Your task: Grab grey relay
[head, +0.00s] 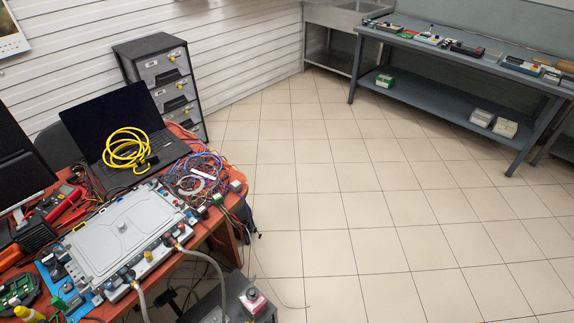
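My gripper is not in view. I cannot single out a grey relay with certainty; the parts are small at this distance. A small pale grey block (236,186) sits at the right edge of the red desk (205,229), beside a green-and-white block (218,199).
An open laptop (118,118) with a coiled yellow cable (126,149) and tangled wires (193,176) crowd the desk. A grey drawer cabinet (163,80) stands behind. A blue-grey workbench (440,100) with small devices stands at the back right. The tiled floor (350,200) between is clear.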

